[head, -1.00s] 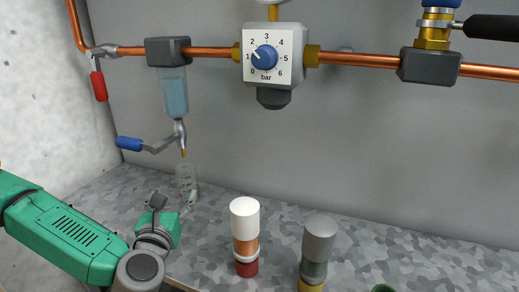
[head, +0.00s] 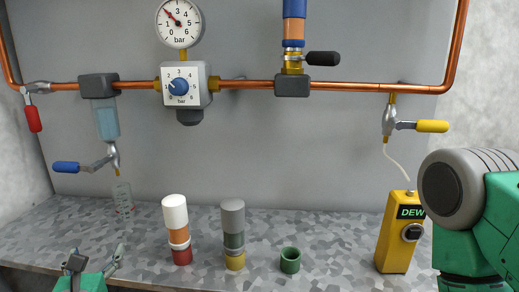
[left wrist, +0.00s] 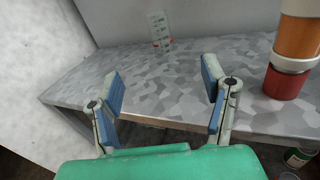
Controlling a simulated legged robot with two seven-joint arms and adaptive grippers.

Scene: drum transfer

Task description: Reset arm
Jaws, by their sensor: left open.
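My left gripper (head: 96,258) is at the front edge of the bench, low on the left in the head view. In the left wrist view its two blue-padded fingers (left wrist: 162,88) are wide apart with nothing between them. A clear graduated beaker (head: 122,200) stands upright on the bench below the blue-handled tap, beyond the gripper and apart from it. It also shows beyond the fingers in the left wrist view (left wrist: 159,32). A green and grey link of my right arm fills the right edge of the head view; its gripper is out of sight.
A copper pipe (head: 350,87) with a regulator (head: 183,85) and valves runs along the wall.

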